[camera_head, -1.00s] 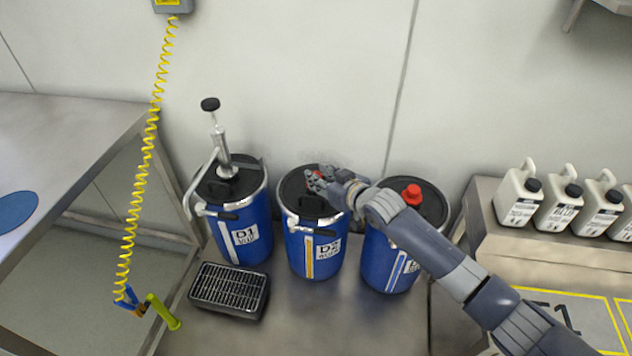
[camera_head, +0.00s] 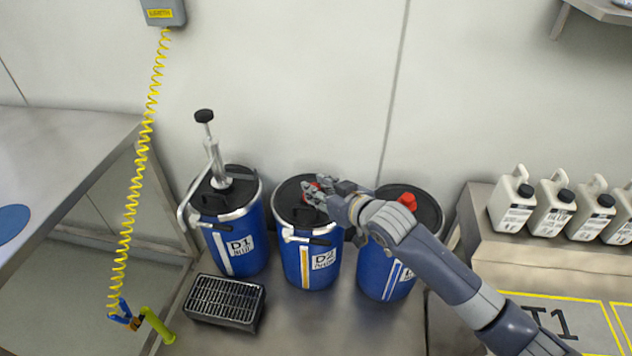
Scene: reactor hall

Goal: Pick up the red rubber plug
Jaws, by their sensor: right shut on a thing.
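My right gripper (camera_head: 312,190) is over the lid of the middle blue drum (camera_head: 298,264), marked D2. It is shut on a red rubber plug (camera_head: 315,186), of which only a little red shows between the fingers. I cannot tell whether the plug is clear of the lid. Another red plug (camera_head: 407,200) sits on the lid of the right blue drum (camera_head: 374,272), partly behind my right arm. My left gripper is not in view.
The left blue drum (camera_head: 238,252), marked D1, carries a hand pump (camera_head: 214,155). A black grated tray (camera_head: 226,301) lies in front of it. White canisters (camera_head: 511,200) stand on a ledge at right. A coiled yellow cable (camera_head: 135,180) hangs at left.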

